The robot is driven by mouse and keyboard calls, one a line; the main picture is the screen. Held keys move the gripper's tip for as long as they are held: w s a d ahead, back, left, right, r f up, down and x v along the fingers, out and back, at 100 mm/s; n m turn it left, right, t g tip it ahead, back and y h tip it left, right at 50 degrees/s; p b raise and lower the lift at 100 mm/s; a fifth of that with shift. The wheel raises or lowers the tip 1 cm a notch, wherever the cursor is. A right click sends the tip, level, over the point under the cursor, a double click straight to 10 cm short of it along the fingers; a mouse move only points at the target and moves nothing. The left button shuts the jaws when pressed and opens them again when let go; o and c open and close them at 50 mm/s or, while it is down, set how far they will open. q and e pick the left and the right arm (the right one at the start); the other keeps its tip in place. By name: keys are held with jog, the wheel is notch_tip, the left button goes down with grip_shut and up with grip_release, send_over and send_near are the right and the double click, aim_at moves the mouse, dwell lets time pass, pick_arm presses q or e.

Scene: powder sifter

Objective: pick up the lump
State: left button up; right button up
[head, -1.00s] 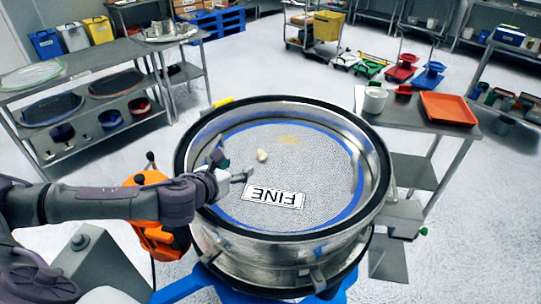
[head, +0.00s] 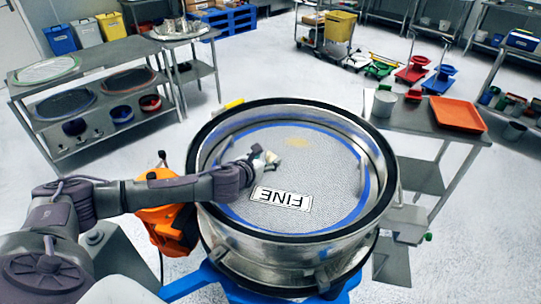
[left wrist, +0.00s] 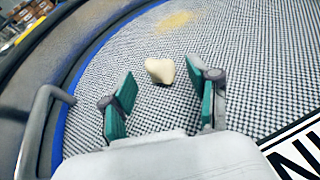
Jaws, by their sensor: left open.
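The lump (left wrist: 160,70) is a small, pale cream piece lying on the sifter's mesh. In the left wrist view it lies just beyond the gap between the teal-padded fingers, apart from both. In the head view the lump (head: 271,157) is at the tip of my left gripper (head: 263,160), which partly covers it. My left gripper, also in the left wrist view (left wrist: 159,88), is open and empty, low over the mesh. My right gripper is not in view.
The round steel sifter rim (head: 385,165) surrounds the mesh. A side table (head: 410,122) with an orange tray (head: 457,113) stands to the right.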

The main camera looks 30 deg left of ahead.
pick_arm(q)
jog(key=shift+x, duration=1.2)
jog(key=shift+s, duration=0.1)
jog(key=shift+c, duration=0.8)
jog(key=c, duration=0.8)
jog(key=shift+o, duration=0.2)
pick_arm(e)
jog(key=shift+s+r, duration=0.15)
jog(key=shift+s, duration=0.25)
pick_arm(q)
jog(key=shift+r, duration=0.1)
